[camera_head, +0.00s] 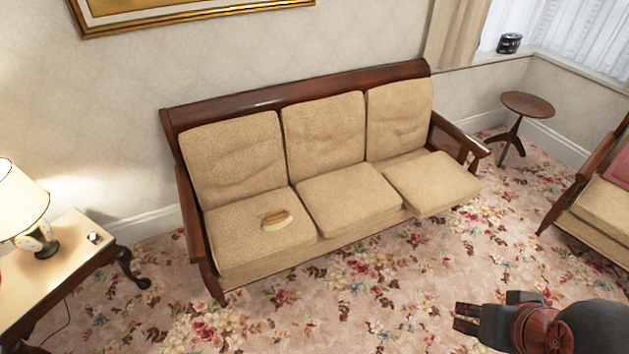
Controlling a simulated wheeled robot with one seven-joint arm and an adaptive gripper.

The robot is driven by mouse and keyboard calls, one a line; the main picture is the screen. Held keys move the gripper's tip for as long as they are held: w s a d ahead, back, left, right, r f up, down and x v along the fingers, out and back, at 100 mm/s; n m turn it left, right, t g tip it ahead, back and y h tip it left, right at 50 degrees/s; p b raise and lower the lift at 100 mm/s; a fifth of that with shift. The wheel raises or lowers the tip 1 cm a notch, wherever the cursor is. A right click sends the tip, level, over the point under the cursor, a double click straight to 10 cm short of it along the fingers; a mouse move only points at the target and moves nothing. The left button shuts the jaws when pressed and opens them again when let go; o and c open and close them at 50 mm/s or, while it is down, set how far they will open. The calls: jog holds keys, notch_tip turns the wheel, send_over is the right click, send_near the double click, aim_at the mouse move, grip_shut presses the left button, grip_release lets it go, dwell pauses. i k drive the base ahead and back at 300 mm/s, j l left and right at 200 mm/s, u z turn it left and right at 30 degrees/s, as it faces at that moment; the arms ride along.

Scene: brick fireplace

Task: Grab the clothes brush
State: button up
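The clothes brush (277,219) lies on the left seat cushion of the beige sofa (300,98). It has a brown wooden top and a pale lower part. My gripper (464,318) is at the lower right of the view, over the carpet and well apart from the sofa and brush. It points left. Its dark fingers look slightly apart with nothing seen between them.
A side table (62,262) with a lamp (30,212) stands at the left. A small round table (527,104) is at the back right, and an armchair (600,205) at the right edge. The floral carpet (370,290) before the sofa is clear.

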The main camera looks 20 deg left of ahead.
aim_at(278, 219)
jog(key=i+u, duration=0.2)
jog(key=i, duration=0.25)
jog(key=i+l+u, duration=0.2)
jog(key=i, duration=0.2)
jog(key=i+l+u, duration=0.15)
jog(key=i, duration=0.3)
jog(key=i+l+u, duration=0.15)
jog(key=i+u, duration=0.3)
jog(key=i+l+u, duration=0.25)
jog(key=u, duration=0.25)
jog(key=i+l+u, duration=0.3)
jog(key=u, duration=0.15)
jog(key=i+l+u, duration=0.2)
jog(key=l+u, duration=0.3)
